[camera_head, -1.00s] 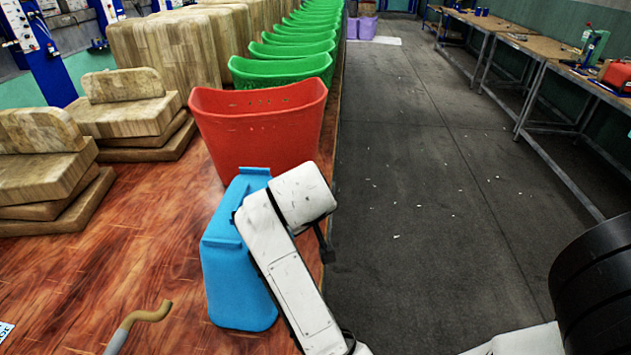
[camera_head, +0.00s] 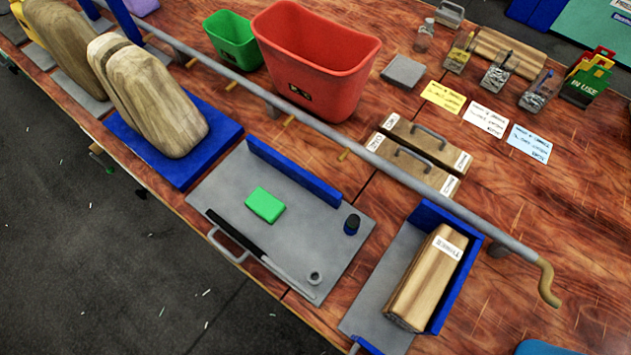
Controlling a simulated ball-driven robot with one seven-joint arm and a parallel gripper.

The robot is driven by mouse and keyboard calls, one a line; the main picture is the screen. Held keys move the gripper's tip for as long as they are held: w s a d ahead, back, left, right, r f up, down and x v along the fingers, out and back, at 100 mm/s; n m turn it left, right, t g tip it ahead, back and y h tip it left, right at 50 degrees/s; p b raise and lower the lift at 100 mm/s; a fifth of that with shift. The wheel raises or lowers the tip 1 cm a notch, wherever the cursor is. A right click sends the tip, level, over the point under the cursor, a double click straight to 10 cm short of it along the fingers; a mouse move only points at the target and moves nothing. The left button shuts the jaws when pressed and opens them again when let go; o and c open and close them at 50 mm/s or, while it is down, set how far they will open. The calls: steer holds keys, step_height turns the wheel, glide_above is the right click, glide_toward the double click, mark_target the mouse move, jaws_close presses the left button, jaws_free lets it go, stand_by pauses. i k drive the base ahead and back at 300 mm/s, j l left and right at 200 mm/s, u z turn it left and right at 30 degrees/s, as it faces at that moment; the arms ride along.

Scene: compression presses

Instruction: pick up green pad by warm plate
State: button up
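A small bright green pad (camera_head: 265,205) lies flat on a grey plate (camera_head: 300,236) near the front edge of the wooden table. A blue raised bar (camera_head: 293,172) runs along the plate's back side. A black bar (camera_head: 235,232) and a grey handle lie along its front. A dark knob (camera_head: 351,224) and a small grey ring stand at its right. Nothing visible marks the plate as warm. My gripper is not in view.
A blue base with wooden blocks (camera_head: 150,98) stands left of the plate; a blue-edged tray with a wooden block (camera_head: 428,278) stands right. A long grey rail (camera_head: 375,157) crosses behind. A red bin (camera_head: 315,60) and green bin (camera_head: 233,38) stand beyond it. Dark floor lies in front.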

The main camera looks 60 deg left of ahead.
mark_target(263, 204)
steer(key=l+u, duration=0.1)
steer(key=u, duration=0.75)
steer(key=l+u, duration=0.15)
steer(key=u, duration=0.25)
steer(key=k+u, duration=0.1)
steer(key=u, duration=0.3)
